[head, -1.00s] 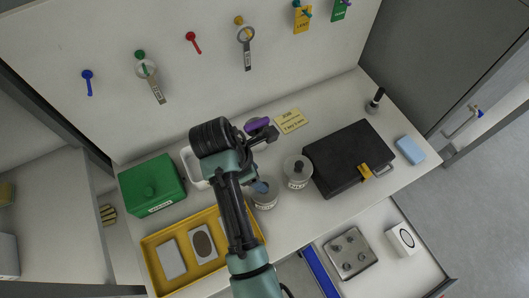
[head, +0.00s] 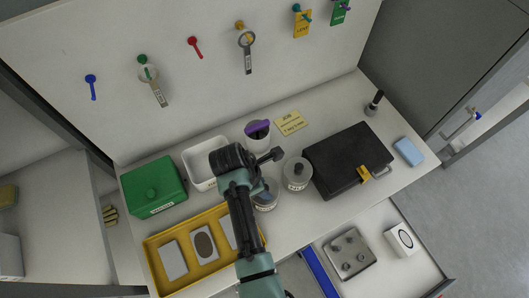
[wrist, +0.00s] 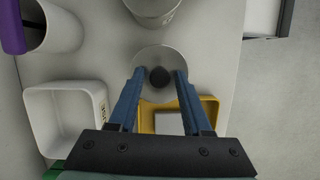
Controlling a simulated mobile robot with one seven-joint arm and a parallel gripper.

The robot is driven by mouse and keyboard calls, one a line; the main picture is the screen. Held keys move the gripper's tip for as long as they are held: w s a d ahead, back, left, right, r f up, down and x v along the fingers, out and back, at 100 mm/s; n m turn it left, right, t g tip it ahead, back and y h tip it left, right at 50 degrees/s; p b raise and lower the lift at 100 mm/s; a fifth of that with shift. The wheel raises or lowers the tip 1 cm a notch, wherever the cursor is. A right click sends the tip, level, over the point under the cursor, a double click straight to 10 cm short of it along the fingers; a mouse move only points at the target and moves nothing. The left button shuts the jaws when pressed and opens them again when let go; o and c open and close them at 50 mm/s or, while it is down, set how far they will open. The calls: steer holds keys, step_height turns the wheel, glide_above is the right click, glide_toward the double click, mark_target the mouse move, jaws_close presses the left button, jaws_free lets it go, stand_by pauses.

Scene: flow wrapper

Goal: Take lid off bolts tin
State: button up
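A round grey tin (head: 266,207) stands under my gripper, mostly hidden by the arm in the head view; its label is too small to read. In the wrist view its round lid (wrist: 157,56) shows from above with a dark knob (wrist: 160,77) in the middle. My gripper (wrist: 160,74) is open, with one blue finger on each side of the knob and small gaps between. It also shows over the tin in the head view (head: 259,191). A second tin (head: 297,176) with a dark-knobbed lid stands just to the right.
A yellow tray (head: 181,285) lies in front left, with a white bin (head: 196,167) and green box (head: 153,187) behind. A cup with a purple item (head: 257,133) stands behind the arm. A black case (head: 345,160) is at right. An open drawer (head: 385,272) juts out in front.

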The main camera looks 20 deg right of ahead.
jaws_close()
